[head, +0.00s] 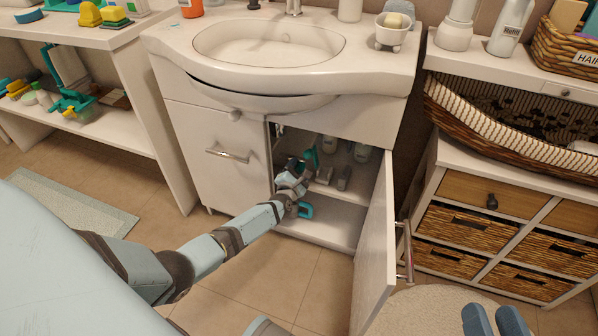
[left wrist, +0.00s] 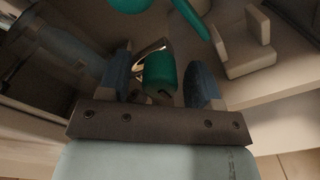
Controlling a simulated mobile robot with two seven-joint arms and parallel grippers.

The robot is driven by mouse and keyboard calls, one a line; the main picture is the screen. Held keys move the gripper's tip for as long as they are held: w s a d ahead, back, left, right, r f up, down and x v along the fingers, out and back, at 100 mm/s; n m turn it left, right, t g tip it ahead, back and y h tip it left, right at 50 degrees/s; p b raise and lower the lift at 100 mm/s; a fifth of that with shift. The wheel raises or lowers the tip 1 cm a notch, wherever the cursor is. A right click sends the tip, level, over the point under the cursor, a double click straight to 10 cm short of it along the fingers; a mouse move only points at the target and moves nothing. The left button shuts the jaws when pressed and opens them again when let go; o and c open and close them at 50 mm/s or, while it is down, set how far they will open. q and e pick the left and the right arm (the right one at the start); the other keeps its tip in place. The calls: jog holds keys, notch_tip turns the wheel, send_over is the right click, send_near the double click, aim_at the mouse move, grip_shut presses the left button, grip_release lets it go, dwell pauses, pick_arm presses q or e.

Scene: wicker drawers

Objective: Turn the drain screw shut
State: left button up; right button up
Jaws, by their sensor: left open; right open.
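My left gripper (head: 300,172) reaches into the open cabinet under the sink. In the left wrist view its two blue fingers (left wrist: 162,82) are apart, one on each side of a short teal cylinder (left wrist: 160,73) with a shiny metal piece at its upper left. This may be the drain screw; I cannot tell for certain or see whether the fingers touch it. In the head view a teal part (head: 311,160) shows beside the gripper, and another teal piece (head: 304,210) shows below it. My right gripper (head: 496,322) is open and empty at the bottom right.
The cabinet door (head: 373,255) stands open to the right of my left arm. Grey items (head: 343,177) and bottles (head: 361,153) stand inside the cabinet. The sink (head: 270,45) is above. A wicker drawer unit (head: 470,228) stands at the right.

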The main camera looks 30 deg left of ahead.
pick_arm(q)
jog(key=c, duration=0.9)
jog(key=shift+c, duration=0.2)
